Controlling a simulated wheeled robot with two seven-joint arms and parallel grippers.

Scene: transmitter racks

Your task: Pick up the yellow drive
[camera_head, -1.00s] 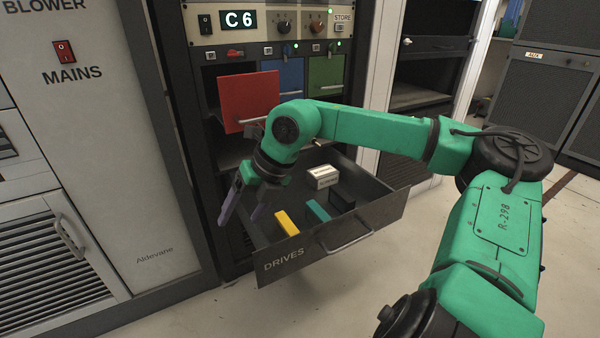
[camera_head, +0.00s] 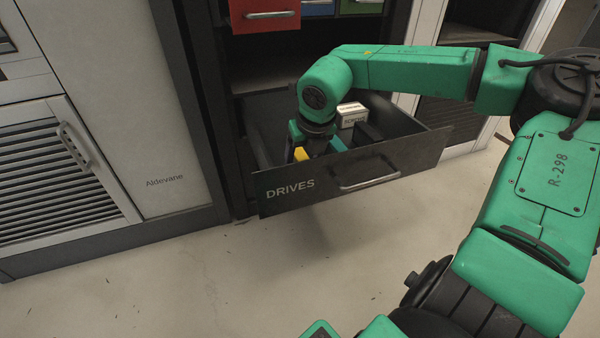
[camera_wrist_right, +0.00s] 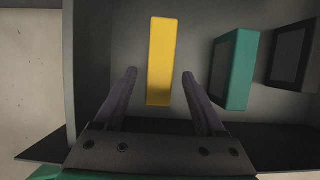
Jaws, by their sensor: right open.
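The yellow drive (camera_wrist_right: 161,62) stands in the open drawer, with its near end between the finger lines of my right gripper in the right wrist view. In the head view only a small yellow part (camera_head: 301,154) shows beside the gripper. My right gripper (camera_wrist_right: 160,75) is open, with one purple finger on each side of the drive and gaps to both. In the head view its fingers are mostly hidden by the wrist and the drawer front. The drawer (camera_head: 290,190) is marked DRIVES. My left gripper is not in view.
A teal drive (camera_wrist_right: 236,69) stands close to the right of the right finger. A black drive (camera_wrist_right: 292,56) is further right. A white labelled box (camera_head: 351,114) lies at the drawer's back. The drawer's left wall (camera_wrist_right: 90,60) is near the left finger.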

